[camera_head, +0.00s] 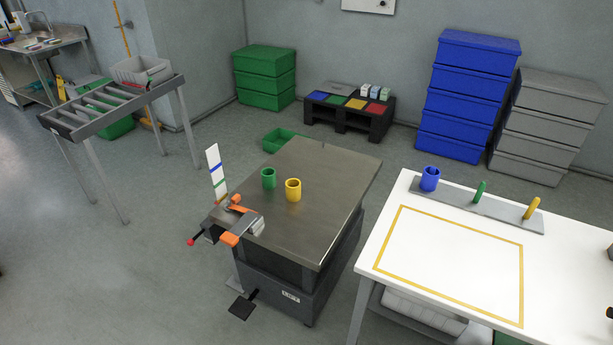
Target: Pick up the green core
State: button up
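The green core (268,178) is a short, hollow-looking green cylinder. It stands upright on the grey metal top of the lift table (325,179), toward its left side. A yellow core (293,190) stands upright close to its right, slightly nearer, with a small gap between them. Nothing is seen touching the green core. I cannot make out my gripper in this view.
A striped white post (215,171) and orange-and-grey fittings (240,222) stand at the table's near-left corner. The white table (385,290) at right carries a blue core (429,178), a green peg (479,191) and a yellow peg (531,208). Open floor lies left.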

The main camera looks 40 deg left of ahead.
aim_at(268, 174)
jog(key=u, duration=1.8)
